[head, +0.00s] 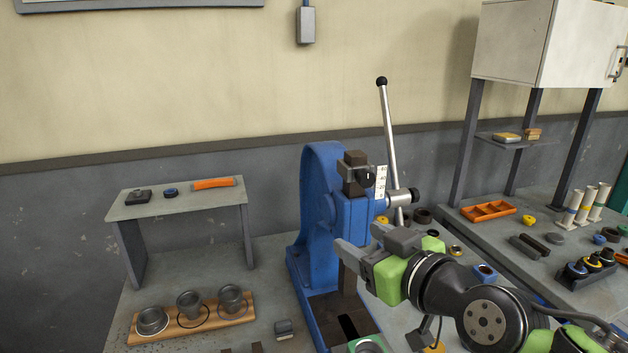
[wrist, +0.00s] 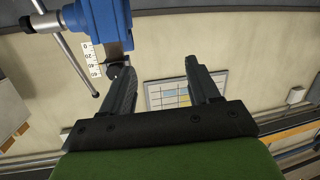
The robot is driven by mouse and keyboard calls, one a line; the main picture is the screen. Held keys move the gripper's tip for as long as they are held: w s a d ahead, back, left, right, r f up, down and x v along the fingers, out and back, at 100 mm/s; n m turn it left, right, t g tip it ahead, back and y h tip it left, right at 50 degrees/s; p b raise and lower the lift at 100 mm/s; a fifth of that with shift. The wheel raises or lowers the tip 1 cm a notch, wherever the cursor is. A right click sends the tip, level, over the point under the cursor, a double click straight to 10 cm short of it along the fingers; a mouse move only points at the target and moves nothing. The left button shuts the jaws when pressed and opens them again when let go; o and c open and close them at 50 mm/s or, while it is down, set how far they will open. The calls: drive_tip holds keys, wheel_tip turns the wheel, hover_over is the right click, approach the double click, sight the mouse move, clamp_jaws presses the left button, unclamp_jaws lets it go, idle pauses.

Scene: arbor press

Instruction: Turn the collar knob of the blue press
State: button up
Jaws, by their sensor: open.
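The blue press (head: 320,215) stands on the bench in the middle of the head view, with a long lever rising at its right. A dark collar with a round black collar knob (head: 368,175) sits around the ram at its top, beside a white scale plate (head: 381,182). In the wrist view the blue press (wrist: 105,18) shows at the top left, with the collar knob (wrist: 117,71) partly hidden by the left finger. My gripper (head: 366,240) is open and empty, below the knob and in front of the press. Its spread fingers (wrist: 158,72) also show in the wrist view.
The lever (head: 388,125) stands up close to the collar. A small shelf (head: 180,200) is at the left, above a wooden board (head: 180,328) with metal cups. A second bench at the right holds an orange tray (head: 488,210) and loose parts.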

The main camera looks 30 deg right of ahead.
drive_tip(key=s+d+r+m+t+h, duration=0.1)
drive_tip(key=s+d+r+m+h, duration=0.25)
drive_tip(key=s+d, duration=0.2)
drive_tip(key=p, duration=0.9)
approach(368, 179)
drive_tip(key=shift+n, duration=0.45)
drive_tip(key=x, duration=0.9)
drive_tip(key=shift+w+d, duration=0.1)
drive_tip(key=shift+w, duration=0.1)
drive_tip(key=shift+b, duration=0.3)
drive_tip(key=c, duration=1)
drive_tip(key=shift+c, duration=0.2)
